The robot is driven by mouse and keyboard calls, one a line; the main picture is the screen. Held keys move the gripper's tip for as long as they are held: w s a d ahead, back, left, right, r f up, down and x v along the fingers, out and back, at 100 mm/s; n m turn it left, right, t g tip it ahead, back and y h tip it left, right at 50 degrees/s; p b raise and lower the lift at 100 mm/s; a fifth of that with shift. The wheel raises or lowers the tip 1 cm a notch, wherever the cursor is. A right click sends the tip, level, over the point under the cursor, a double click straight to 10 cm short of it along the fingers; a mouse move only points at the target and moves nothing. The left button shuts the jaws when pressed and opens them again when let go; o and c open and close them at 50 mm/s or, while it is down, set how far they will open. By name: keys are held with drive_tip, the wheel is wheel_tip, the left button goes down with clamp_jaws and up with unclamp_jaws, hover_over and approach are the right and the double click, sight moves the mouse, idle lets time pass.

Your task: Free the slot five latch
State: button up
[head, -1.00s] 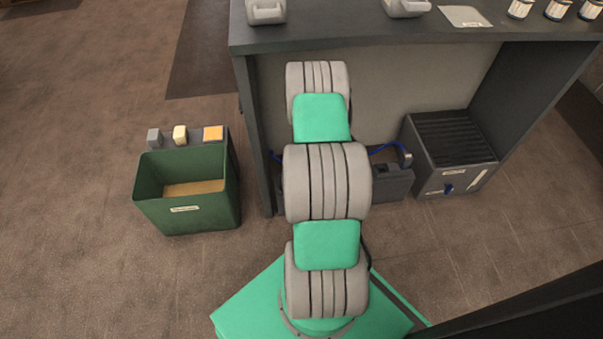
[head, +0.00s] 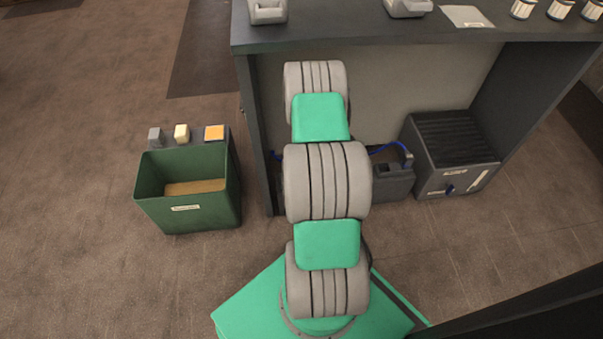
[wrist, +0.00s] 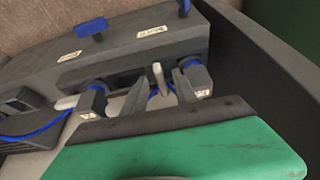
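In the wrist view, a dark housing (wrist: 135,50) with small pale labels fills the middle, and I cannot read the slot numbers. A short pale lever (wrist: 158,74), which may be the slot five latch, stands up from a dark recess in it. My gripper (wrist: 159,88) has two dark tapered fingers spread apart, with the lever showing in the gap and just beyond them. I cannot tell whether either finger touches it. In the head view my gripper is hidden behind my arm and the counter.
Blue-handled knobs (wrist: 90,27) rise from the housing, and blue cables (wrist: 45,132) run beside the fingers. A dark wall (wrist: 255,75) stands close on the right. In the head view, a counter (head: 420,30) overhangs a slotted box (head: 455,178); a green bin (head: 188,220) stands left on open floor.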

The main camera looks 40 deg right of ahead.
drive_tip(key=p+v, duration=0.3)
drive_tip(key=v, duration=0.4)
drive_tip(key=shift+r, duration=0.4)
drive_tip(key=shift+s+a, duration=0.1)
drive_tip(key=shift+s, duration=0.05)
